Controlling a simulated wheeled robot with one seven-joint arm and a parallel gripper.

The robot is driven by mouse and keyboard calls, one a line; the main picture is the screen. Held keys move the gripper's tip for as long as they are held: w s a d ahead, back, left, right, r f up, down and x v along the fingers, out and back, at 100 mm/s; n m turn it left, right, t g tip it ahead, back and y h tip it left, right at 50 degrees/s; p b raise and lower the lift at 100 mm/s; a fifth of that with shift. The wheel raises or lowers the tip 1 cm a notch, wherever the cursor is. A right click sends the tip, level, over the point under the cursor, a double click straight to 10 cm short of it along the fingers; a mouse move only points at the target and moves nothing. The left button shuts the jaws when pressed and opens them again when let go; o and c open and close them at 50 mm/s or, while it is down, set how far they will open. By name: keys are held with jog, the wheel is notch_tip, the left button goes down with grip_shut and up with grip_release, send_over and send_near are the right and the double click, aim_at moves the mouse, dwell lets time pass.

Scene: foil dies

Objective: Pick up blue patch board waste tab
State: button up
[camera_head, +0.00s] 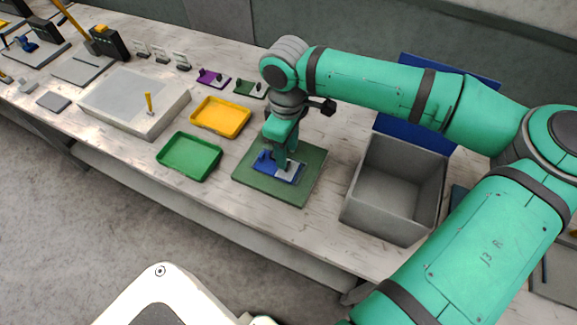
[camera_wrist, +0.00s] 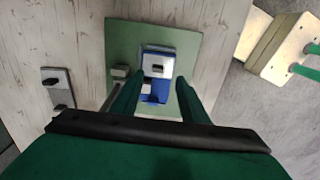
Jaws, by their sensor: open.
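A small blue patch board (camera_head: 264,166) with a pale grey metal plate lies on a green mat (camera_head: 245,185) on the bench. In the wrist view the blue board (camera_wrist: 160,96) shows with its grey plate (camera_wrist: 157,64) at the far end and a dark fitting on it. My gripper (camera_head: 285,170) points down over the board. In the wrist view my gripper (camera_wrist: 158,82) is open, with one green finger on each side of the board and nothing visibly gripped. I cannot clearly tell the waste tab from the rest of the board, or whether the fingers touch it.
A grey open bin (camera_head: 358,207) stands right of the mat. A green tray (camera_head: 188,155) and a yellow tray (camera_head: 220,117) lie to the left. Purple (camera_head: 213,78) and dark green (camera_head: 250,89) boards sit behind. A pale block (camera_head: 130,95) with a yellow peg stands farther left.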

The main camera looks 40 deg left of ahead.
aim_at(288, 164)
jog(key=shift+w+f, duration=0.15)
jog(key=shift+f, duration=0.35)
notch_tip(288, 164, down, 4)
jog(key=shift+a+f, duration=0.1)
jog(key=shift+f, duration=0.05)
jog(key=shift+w+f, duration=0.1)
jog(key=shift+f, duration=0.2)
jog(key=shift+c, duration=0.3)
grip_shut()
